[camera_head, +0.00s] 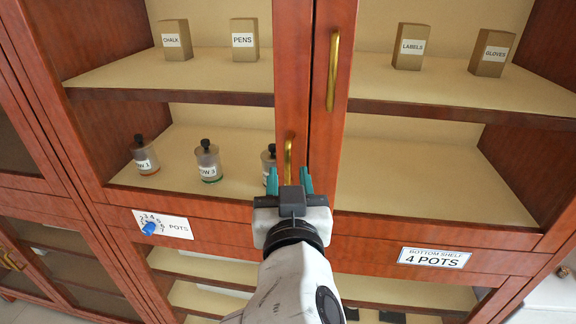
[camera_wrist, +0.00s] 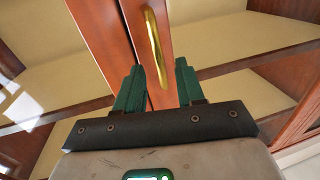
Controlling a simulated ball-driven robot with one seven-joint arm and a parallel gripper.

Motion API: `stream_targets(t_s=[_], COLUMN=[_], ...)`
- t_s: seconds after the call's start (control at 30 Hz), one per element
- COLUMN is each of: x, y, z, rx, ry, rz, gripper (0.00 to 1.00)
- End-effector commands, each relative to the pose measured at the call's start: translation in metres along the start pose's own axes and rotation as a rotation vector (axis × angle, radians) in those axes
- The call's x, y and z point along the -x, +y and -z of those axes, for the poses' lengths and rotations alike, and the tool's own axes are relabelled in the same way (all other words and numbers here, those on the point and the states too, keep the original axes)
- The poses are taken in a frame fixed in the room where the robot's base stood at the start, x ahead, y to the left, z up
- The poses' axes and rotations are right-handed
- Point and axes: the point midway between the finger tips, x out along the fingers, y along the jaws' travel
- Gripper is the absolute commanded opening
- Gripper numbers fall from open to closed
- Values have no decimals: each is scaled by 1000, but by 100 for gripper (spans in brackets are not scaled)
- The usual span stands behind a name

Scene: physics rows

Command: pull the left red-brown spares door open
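The left red-brown door shows its stile (camera_head: 291,65) beside the right door's stile (camera_head: 338,20); both look closed. A brass handle (camera_head: 288,158) stands on the left door's stile, its lower end hidden by my gripper. My gripper (camera_head: 288,182) is open, its two green fingers apart, with the handle appearing between or just beyond them. In the wrist view, my gripper (camera_wrist: 160,82) also shows its fingers apart, with a brass handle (camera_wrist: 154,45) beyond them; I cannot tell which door's handle that is. No grip on it shows.
The right door's brass handle (camera_head: 333,72) is higher and close by. Behind the doors stand boxes such as PENS (camera_head: 243,40) and LABELS (camera_head: 409,46), and several jars (camera_head: 207,160).

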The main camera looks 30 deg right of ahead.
Motion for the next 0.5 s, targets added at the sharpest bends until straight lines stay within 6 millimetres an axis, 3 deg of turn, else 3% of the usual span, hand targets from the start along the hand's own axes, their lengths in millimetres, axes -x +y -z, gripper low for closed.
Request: stream_targets(t_s=[0.2,0.5], x=[-22,-26], y=[0,0], z=[0,-1], rx=[1,1], ry=[-1,-1], rz=[-1,0], gripper=[38,38])
